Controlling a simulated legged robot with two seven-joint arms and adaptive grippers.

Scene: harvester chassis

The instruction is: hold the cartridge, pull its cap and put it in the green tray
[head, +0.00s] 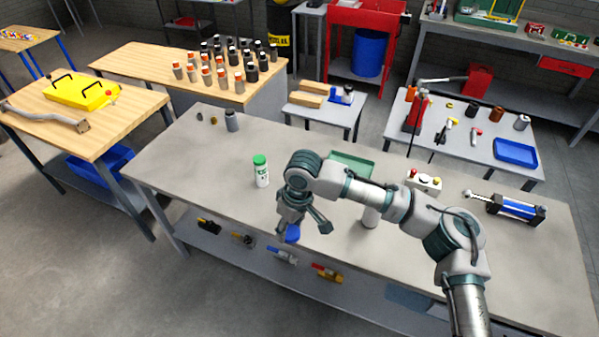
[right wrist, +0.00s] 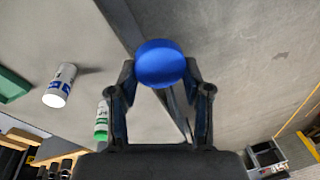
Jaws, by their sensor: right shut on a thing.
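My right gripper (head: 305,232) is shut on a blue cap (head: 292,234) over the front edge of the grey bench. In the right wrist view the round blue cap (right wrist: 160,63) sits between my right fingertips (right wrist: 160,82). A white cartridge (head: 370,216) stands on the bench, partly hidden behind my right arm. In the right wrist view a white cartridge (right wrist: 60,85) shows a bare white end. A white bottle with a green cap (head: 261,171) stands left of my gripper. The green tray (head: 365,162) lies behind my right arm, partly covered. My left gripper is not in view.
A control box with buttons (head: 424,182) and a blue cylinder device (head: 515,208) are on the bench's right part. A grey canister (head: 232,121) stands at the far left. Several tools lie on the shelf below. The bench's left middle is clear.

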